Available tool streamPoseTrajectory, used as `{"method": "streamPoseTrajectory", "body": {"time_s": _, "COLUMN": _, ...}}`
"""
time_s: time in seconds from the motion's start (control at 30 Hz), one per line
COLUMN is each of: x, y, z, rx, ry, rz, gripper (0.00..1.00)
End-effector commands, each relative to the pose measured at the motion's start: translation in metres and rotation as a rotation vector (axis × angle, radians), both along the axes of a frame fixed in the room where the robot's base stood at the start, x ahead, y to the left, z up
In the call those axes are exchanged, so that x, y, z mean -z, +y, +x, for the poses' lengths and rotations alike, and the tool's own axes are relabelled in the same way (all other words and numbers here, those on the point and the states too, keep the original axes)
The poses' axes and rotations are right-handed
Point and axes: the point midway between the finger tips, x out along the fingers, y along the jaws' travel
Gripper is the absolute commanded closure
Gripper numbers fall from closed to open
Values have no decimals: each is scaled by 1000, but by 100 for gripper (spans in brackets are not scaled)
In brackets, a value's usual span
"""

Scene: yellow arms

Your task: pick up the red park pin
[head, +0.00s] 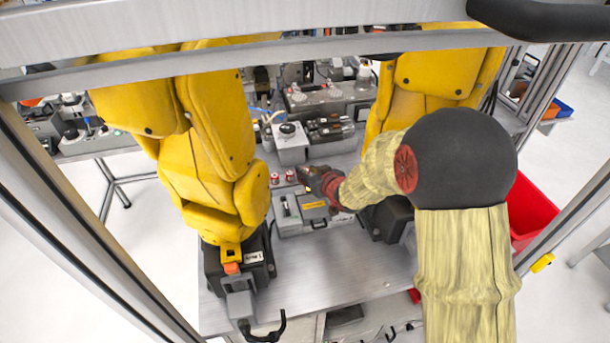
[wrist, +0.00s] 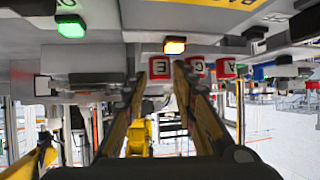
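Small red pins with white lettered faces stand on the grey fixture. Two of them, a left pin (head: 275,178) and a right pin (head: 290,175), show in the head view just left of my gripper (head: 305,176). In the wrist view, which looks upside down, three show: one marked E (wrist: 160,69), and two to its right (wrist: 196,66) (wrist: 226,68). I cannot tell which is the park pin. My gripper (wrist: 158,80) is open in the wrist view, its fingers spread, with the E pin seen between the tips. Contact is not visible.
A grey box with a yellow label (head: 314,205) lies under my gripper. A yellow robot arm (head: 215,130) stands at left and another (head: 430,75) behind at right. A grey box with a round knob (head: 290,145) stands behind the pins. The front metal table (head: 330,270) is mostly clear.

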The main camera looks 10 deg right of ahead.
Motion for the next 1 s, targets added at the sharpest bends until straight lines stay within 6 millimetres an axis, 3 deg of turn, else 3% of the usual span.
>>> {"method": "streamPoseTrajectory", "body": {"time_s": 0.37, "x": 0, "y": 0, "z": 0, "rx": 0, "ry": 0, "rz": 0, "gripper": 96}}
{"method": "streamPoseTrajectory", "body": {"time_s": 0.67, "x": -2, "y": 0, "z": 0, "rx": 0, "ry": 0, "rz": 0, "gripper": 96}}
{"method": "streamPoseTrajectory", "body": {"time_s": 0.87, "x": -19, "y": 0, "z": 0, "rx": 0, "ry": -1, "rz": -1, "gripper": 96}}
{"method": "streamPoseTrajectory", "body": {"time_s": 1.0, "x": -40, "y": 0, "z": -3, "rx": 0, "ry": -3, "rz": 0, "gripper": 96}}
